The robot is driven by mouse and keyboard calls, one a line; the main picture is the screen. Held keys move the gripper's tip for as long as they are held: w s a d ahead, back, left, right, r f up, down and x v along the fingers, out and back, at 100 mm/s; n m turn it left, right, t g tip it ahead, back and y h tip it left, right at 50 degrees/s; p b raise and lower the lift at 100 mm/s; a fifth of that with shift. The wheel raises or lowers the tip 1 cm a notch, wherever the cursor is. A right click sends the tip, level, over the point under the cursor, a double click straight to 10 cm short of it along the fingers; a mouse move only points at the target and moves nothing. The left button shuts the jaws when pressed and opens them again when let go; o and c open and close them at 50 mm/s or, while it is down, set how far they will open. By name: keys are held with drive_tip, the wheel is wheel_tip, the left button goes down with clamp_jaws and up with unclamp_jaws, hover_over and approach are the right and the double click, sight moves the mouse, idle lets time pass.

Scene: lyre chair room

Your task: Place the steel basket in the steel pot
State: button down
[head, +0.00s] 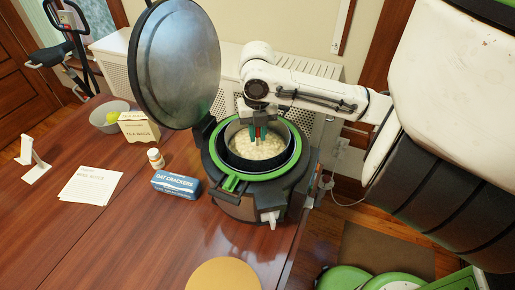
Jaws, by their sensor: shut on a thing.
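The steel pot (214,168) is a big round cooker with a green rim, near the table's right edge. Its large grey lid (178,65) stands open at the back left. The steel basket (236,129) shows as a pale metal wall inside the pot's opening, around whitish, lumpy contents (256,148). The exact spot of the grip is too small to make out. The basket's underside is hidden, so I cannot tell whether it rests on the bottom.
A blue oat crackers box (176,184), a small bottle (156,158), a tea bags box (138,127), a bowl (108,116) and a paper (91,186) lie left of the pot. A round tan mat (224,275) lies in front. The table's left front is clear.

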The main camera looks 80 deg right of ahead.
sight(257, 149)
drive_tip(key=shift+f, duration=3.7)
drive_tip(key=shift+f, duration=0.2)
drive_tip(key=c, duration=1.1)
unclamp_jaws()
drive_tip(key=shift+o, duration=0.2)
drive_tip(key=shift+r, duration=0.15)
wheel_tip(257, 149, up, 12)
drive_tip(key=shift+r, duration=0.1)
